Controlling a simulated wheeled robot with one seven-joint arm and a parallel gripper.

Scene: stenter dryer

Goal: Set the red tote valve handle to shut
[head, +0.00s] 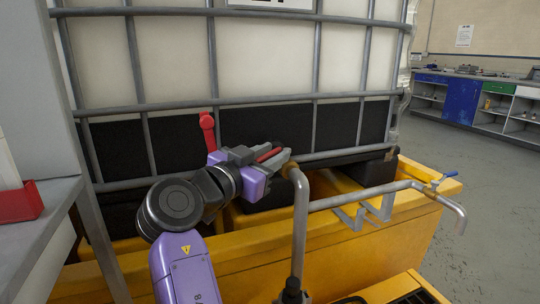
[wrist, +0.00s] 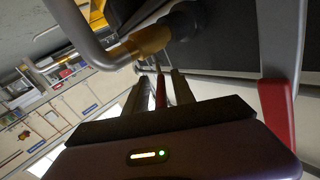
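My gripper (head: 276,157) is in front of the caged tote, by a brass fitting (head: 292,171) at the top of a bent grey pipe. A narrow red handle (head: 268,155) lies between its two fingers; it also shows between them in the wrist view (wrist: 161,88). The fingers are close on both sides of it, but I cannot tell whether they touch it. The handle's far end is at the brass fitting, which also shows in the wrist view (wrist: 150,42). A second red lever (head: 207,130) with a round head stands upright at the cage, left of my gripper.
The caged white tote (head: 260,55) stands behind a yellow bund (head: 240,262). A grey bench with a red bin (head: 20,202) is close on the left. The floor at right is clear.

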